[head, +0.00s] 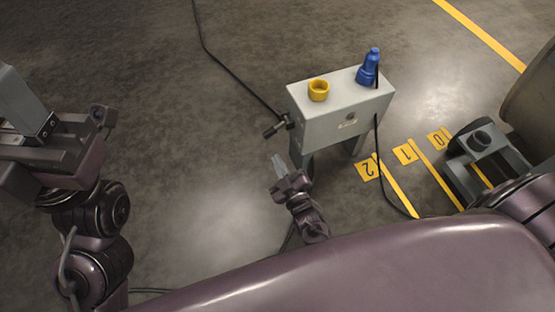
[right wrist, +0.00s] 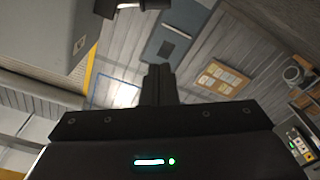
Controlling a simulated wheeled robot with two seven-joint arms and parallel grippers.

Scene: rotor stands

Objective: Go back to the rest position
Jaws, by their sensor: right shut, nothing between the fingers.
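My right gripper (head: 279,163) is in the middle of the head view, low over the floor, in front and left of the grey stand. Its pale fingers are together with nothing between them. In the right wrist view the dark fingers (right wrist: 158,84) also look closed and empty. My left gripper (head: 22,102) is at the left edge of the head view, close to the camera. Its pale finger part is seen from the side and partly cut off, so its opening is hidden.
A grey stand (head: 325,128) bears a yellow ring-shaped piece (head: 318,90) and a blue piece (head: 368,68). A black cable (head: 228,70) runs over the floor. Yellow floor plates (head: 405,154) with numbers lie right of the stand.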

